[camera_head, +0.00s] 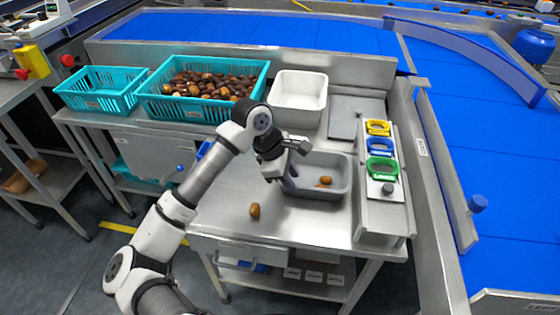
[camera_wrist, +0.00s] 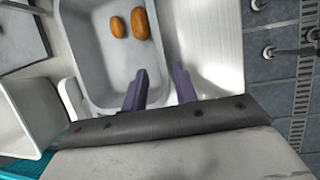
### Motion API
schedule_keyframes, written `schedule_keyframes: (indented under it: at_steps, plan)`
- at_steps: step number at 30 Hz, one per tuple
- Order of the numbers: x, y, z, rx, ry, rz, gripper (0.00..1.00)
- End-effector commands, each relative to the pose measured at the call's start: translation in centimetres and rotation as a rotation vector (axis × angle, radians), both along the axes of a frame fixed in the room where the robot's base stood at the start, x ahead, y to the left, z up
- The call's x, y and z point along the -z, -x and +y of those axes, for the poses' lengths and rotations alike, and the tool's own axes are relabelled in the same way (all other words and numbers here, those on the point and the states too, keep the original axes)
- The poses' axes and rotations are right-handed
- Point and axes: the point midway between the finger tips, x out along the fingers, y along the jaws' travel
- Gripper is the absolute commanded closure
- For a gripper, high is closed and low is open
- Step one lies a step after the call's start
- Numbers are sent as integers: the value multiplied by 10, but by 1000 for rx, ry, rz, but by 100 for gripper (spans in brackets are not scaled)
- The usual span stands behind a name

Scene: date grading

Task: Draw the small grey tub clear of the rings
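The small grey tub (camera_head: 340,163) sits on the steel table, just left of the panel with the rings. Two brown dates (camera_wrist: 139,24) lie in the tub, which also shows in the wrist view (camera_wrist: 92,50). The yellow ring (camera_head: 378,127), blue ring (camera_head: 380,146) and green ring (camera_head: 381,168) stand in a row on the panel. My gripper (camera_head: 288,186) is at the tub's left front corner. In the wrist view its fingers (camera_wrist: 160,85) are apart, one over the tub's inside and one beyond its wall. I cannot tell if they touch it.
A loose date (camera_head: 254,211) lies on the table left of the tub. A white tub (camera_head: 299,103) stands behind, with a teal crate of dates (camera_head: 203,108) and an empty teal crate (camera_head: 101,102) to the left. The table front is mostly clear.

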Motion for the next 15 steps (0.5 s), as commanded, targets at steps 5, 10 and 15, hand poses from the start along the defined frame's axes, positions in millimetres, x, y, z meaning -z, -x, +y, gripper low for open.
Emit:
schedule_keyframes:
  at_steps: [5,10,15]
  plan:
    - [-37,1,17,-1,-3,-4,71]
    - [-65,3,29,-1,-2,-1,71]
    - [-80,4,35,1,0,0,71]
